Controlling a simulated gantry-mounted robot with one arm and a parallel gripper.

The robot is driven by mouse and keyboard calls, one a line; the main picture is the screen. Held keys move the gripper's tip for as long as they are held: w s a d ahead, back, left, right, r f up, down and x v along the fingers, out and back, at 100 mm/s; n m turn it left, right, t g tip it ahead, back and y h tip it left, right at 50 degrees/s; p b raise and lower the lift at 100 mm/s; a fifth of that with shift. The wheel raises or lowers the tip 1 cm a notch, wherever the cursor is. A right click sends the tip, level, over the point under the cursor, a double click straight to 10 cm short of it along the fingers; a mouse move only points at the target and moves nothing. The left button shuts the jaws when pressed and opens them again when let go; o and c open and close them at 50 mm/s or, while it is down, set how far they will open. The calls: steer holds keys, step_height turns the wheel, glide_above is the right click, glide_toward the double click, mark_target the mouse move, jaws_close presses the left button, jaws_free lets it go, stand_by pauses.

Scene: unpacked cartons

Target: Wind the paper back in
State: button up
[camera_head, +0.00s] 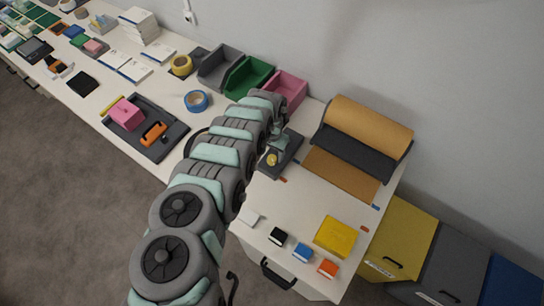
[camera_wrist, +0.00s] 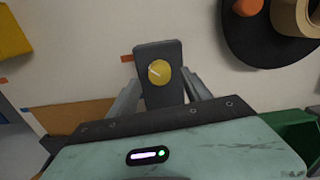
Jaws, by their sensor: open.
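The roll of brown paper (camera_head: 368,122) lies across a dark holder (camera_head: 352,153) at the back right of the table. A flat length of brown paper (camera_head: 340,174) extends from the holder onto the table between coloured marks. The paper also shows in the wrist view (camera_wrist: 70,115). A dark box with a round yellow button (camera_head: 272,159) stands left of the paper; the button shows clearly in the wrist view (camera_wrist: 159,72). My gripper (camera_head: 281,141) is open above this box, its fingers either side of it in the wrist view. I cannot tell whether they touch it.
Pink (camera_head: 287,90), green (camera_head: 249,77) and grey (camera_head: 220,67) bins stand along the wall behind. A yellow box (camera_head: 336,236) and small black, blue and orange boxes sit near the front edge. A dark tray (camera_head: 145,128) is at left. Bare table lies before the paper.

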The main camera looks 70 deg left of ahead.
mark_target(272, 158)
steer(key=shift+w+f+b, duration=0.1)
steer(key=shift+f+b, duration=0.25)
steer(key=shift+f, duration=1.15)
jaws_close()
